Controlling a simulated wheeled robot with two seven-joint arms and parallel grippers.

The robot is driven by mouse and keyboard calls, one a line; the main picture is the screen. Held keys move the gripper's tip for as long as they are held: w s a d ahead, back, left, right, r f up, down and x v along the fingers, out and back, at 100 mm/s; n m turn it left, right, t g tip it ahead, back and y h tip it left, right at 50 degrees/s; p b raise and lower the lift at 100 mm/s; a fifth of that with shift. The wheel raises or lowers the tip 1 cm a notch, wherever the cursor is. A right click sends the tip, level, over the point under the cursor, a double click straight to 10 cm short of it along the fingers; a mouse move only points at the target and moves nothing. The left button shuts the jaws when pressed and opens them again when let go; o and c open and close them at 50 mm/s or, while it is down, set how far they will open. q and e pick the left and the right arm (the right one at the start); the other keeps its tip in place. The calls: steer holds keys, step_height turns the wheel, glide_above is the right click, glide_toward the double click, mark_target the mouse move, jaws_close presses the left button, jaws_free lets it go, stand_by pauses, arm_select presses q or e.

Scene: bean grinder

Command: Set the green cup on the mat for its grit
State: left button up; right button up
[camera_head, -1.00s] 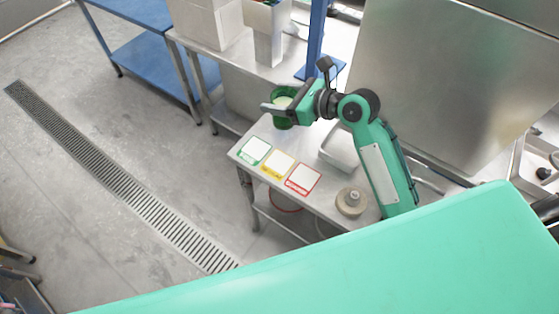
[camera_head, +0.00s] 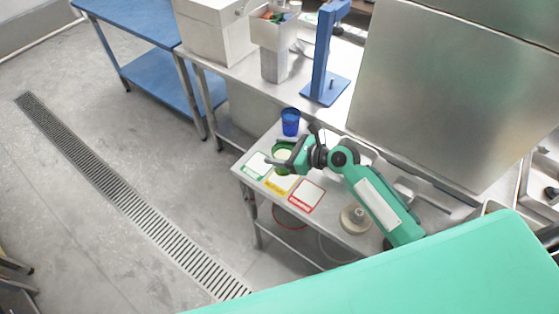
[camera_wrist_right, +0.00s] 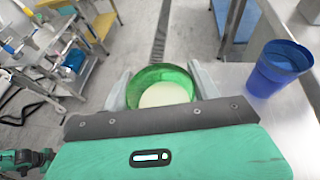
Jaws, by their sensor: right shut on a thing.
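The green cup (camera_head: 282,150) is held in my right gripper (camera_head: 279,157), with one finger on each side of it. In the right wrist view the cup (camera_wrist_right: 160,86) has a pale filling and sits between the fingers. In the head view it overlaps the table near the inner edges of the green-edged mat (camera_head: 256,165) and the yellow-edged mat (camera_head: 282,183); its height above the table is hard to tell. The red-edged mat (camera_head: 307,196) lies to the right of these. My left gripper is not in view.
A blue cup (camera_head: 290,122) stands behind the green cup; it also shows in the right wrist view (camera_wrist_right: 278,68). A blue stand (camera_head: 323,65) rises farther back. A round beige object (camera_head: 355,218) sits on the right of the table. A steel panel (camera_head: 450,90) rises behind.

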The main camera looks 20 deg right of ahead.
step_height(320, 180, down, 4)
steer(key=shift+f, duration=0.3)
steer(key=shift+f, duration=0.15)
steer(key=o, duration=1)
